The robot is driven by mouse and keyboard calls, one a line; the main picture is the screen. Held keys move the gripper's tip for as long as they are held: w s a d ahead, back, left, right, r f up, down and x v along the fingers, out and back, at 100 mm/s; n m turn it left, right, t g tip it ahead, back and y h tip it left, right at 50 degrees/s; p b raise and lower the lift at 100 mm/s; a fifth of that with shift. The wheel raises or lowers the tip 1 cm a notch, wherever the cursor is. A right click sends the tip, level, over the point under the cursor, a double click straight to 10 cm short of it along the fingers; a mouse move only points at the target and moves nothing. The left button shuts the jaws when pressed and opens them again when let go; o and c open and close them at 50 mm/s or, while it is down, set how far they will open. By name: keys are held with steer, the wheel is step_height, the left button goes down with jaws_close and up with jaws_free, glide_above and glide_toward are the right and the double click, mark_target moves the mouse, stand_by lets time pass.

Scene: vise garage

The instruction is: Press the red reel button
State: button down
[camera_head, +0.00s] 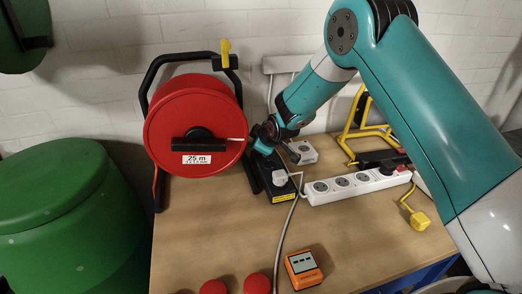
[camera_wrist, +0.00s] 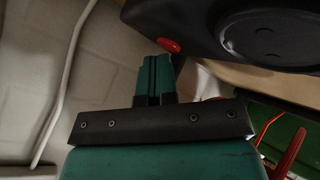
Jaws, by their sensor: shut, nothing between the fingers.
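The red cable reel (camera_head: 180,110) stands in a black tube frame at the back left of the table, with a "25 m" label on its front. In the wrist view, a small red button (camera_wrist: 169,46) sits at the edge of a dark housing (camera_wrist: 265,30). The button cannot be made out in the head view. My gripper (camera_head: 262,147) is just right of the reel, above a black box. In the wrist view my gripper (camera_wrist: 157,60) is shut and empty, its teal fingertips close to the button. I cannot tell whether they touch it.
A white power strip (camera_head: 350,185), a black box with a plug (camera_head: 272,182) and an orange device (camera_head: 303,268) are on the table (camera_head: 215,225). A yellow stand (camera_head: 360,130) is at the right. A green bin (camera_head: 60,215) stands left. The front left tabletop is mostly clear.

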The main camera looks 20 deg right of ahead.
steer(key=shift+r, duration=0.1)
stand_by(0.3)
steer(key=shift+r+p, duration=0.45)
steer(key=shift+r, duration=0.25)
steer(key=shift+r, duration=0.1)
steer(key=shift+r+p, duration=1.45)
steer(key=shift+r, duration=1)
